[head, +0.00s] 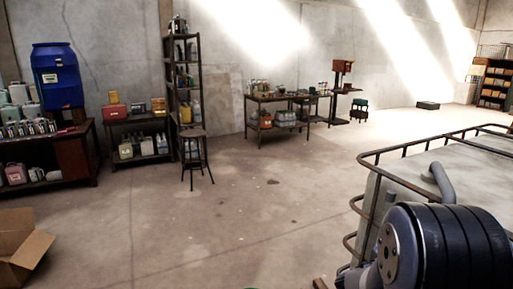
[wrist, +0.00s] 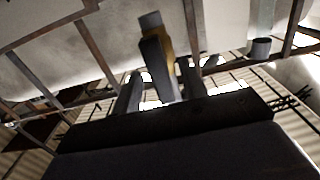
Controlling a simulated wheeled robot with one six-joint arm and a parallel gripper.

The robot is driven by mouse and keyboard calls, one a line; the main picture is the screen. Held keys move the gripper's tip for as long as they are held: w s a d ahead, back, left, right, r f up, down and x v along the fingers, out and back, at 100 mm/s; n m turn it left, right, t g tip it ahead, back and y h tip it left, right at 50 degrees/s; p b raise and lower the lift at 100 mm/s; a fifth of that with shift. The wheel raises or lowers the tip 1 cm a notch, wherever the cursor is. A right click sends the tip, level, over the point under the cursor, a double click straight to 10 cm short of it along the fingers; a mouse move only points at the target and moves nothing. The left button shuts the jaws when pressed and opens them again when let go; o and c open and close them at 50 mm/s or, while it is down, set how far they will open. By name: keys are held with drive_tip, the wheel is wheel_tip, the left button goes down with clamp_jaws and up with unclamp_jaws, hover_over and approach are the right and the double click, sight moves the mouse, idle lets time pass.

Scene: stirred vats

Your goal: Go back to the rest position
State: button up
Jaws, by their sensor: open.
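My gripper (wrist: 160,84) shows in the wrist view with its two dark fingers apart. A dark upright piece with a yellow-brown side (wrist: 157,58) shows between and just beyond the fingertips. I cannot tell whether the fingers touch it. A pale tank wall (wrist: 60,55) with brown metal bars fills the top of the wrist view. In the head view a pale vat (head: 470,175) in a rusty tubular cage stands close on the right. My gripper is not visible in the head view.
A cardboard box (head: 20,245) lies at the lower left. A wooden stool (head: 195,148) stands before a tall shelf (head: 183,95). Tables with bottles (head: 283,98) stand along the back wall. A blue drum (head: 58,78) is at the left. The middle floor is clear.

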drive_tip(key=v, duration=0.7)
drive_tip(key=p+x, duration=0.1)
drive_tip(key=x, duration=1)
drive_tip(key=shift+d, duration=0.3)
drive_tip(key=shift+a+f+m+b, duration=0.15)
drive_tip(key=shift+f+m+b, duration=0.1)
drive_tip(key=shift+m+b, duration=0.3)
drive_tip(key=shift+s+a+r+m+b, duration=0.1)
drive_tip(key=shift+a+m+b, duration=0.05)
drive_tip(key=shift+m+b, duration=0.7)
drive_tip(key=m+b, duration=0.1)
drive_tip(key=m, duration=0.2)
drive_tip(key=shift+b, duration=0.3)
drive_tip(key=shift+r+m+b, duration=0.15)
drive_tip(key=shift+m+b, duration=0.7)
drive_tip(key=shift+m, duration=0.85)
